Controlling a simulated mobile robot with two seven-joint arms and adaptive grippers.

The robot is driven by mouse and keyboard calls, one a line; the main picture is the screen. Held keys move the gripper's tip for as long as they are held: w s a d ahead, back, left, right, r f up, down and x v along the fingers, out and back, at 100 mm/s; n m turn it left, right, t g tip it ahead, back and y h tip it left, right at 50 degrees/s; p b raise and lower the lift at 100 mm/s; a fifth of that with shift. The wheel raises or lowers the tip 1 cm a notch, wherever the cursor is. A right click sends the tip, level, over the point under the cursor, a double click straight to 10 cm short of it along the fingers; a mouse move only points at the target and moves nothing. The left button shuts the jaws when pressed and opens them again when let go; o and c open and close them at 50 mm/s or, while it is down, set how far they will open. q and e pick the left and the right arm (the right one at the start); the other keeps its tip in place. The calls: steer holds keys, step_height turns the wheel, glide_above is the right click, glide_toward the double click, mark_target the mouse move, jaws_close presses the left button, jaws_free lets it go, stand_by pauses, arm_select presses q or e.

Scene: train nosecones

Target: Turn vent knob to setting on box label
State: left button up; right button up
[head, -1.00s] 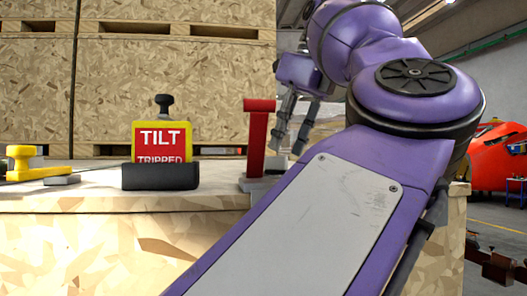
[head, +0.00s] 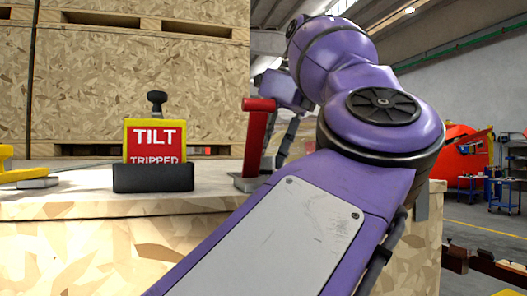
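A yellow device with a red label (head: 155,142) reading TILT TRIPPED stands on a wooden crate top (head: 90,196). A black knob (head: 157,102) sits on top of it and a dark block (head: 153,178) lies at its front. I cannot tell whether this is the vent knob, and no knob setting is readable. My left gripper (head: 280,140) points down at the back, partly hidden behind a red upright handle (head: 256,136) and my purple arm. Its fingers look apart and empty, well to the right of the black knob. My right gripper is out of view.
A yellow piece with a grey end (head: 38,183) lies at the crate top's left edge. Large chipboard crates (head: 140,75) stand close behind. My arm covers the crate's right part. An orange-red object (head: 458,155) and blue carts (head: 503,190) stand far right.

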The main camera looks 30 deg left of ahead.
arm_select(q)
jaws_close()
steer(key=m+t, duration=0.1)
steer(key=m, duration=0.3)
steer(key=shift+s+t, duration=0.2)
steer(key=shift+t, duration=0.2)
steer(key=shift+s+a+r+m+t+h, duration=0.1)
steer(key=shift+m+t+h, duration=0.25)
steer(key=shift+m, duration=0.85)
steer(key=shift+m+t+h, duration=0.15)
steer(key=shift+m+t, duration=0.3)
steer(key=shift+m, duration=0.75)
jaws_free()
